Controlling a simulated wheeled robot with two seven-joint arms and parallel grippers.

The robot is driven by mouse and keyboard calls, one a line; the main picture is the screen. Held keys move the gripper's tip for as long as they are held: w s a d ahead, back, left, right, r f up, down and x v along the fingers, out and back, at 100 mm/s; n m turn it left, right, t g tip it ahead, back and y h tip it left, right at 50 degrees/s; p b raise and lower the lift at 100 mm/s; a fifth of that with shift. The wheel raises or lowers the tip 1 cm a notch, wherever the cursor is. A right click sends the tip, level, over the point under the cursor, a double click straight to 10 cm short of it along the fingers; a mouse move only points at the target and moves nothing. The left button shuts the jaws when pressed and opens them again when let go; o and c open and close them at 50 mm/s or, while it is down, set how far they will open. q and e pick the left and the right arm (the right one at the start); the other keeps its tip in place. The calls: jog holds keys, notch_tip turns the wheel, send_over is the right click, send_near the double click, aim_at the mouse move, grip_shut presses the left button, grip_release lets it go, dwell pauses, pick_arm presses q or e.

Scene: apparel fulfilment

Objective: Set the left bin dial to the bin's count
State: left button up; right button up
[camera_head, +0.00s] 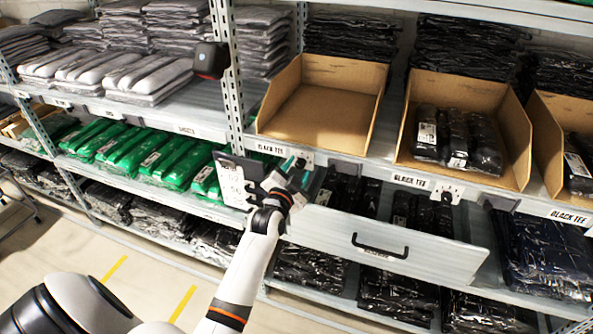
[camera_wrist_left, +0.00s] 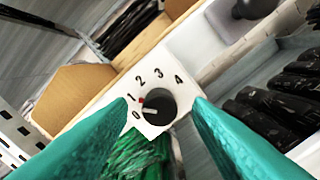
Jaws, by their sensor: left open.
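The left cardboard bin (camera_head: 323,113) on the middle shelf looks empty. Its dial is on a white plate (camera_head: 303,155) on the shelf edge below it, mostly behind my left gripper (camera_head: 291,178) in the head view. In the left wrist view the dial's black knob (camera_wrist_left: 160,107) has the numbers 0 to 4 around it. Its white line points to the left, near 0, and a small red mark lies near 1. The left gripper's green fingers (camera_wrist_left: 165,125) are open, one on each side of the knob, and hold nothing. I cannot tell whether they touch it. My right gripper is not in view.
A second bin (camera_head: 403,152) holds several black packs, with its own dial plate (camera_head: 447,191) below. A third bin (camera_head: 546,145) stands at the right. A grey drawer front (camera_head: 390,250) with a black handle is below. A white card (camera_head: 231,185) hangs left of the gripper.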

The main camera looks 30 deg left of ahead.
pick_arm(q)
jog(key=shift+c, duration=0.3)
jog(key=c, duration=0.9)
jog(key=shift+c, duration=0.2)
jog(key=n+p, duration=0.2)
jog(key=n, duration=0.2)
jog(key=shift+r, duration=0.15)
jog(key=shift+n+p, duration=0.85)
jog(key=shift+n, duration=1.05)
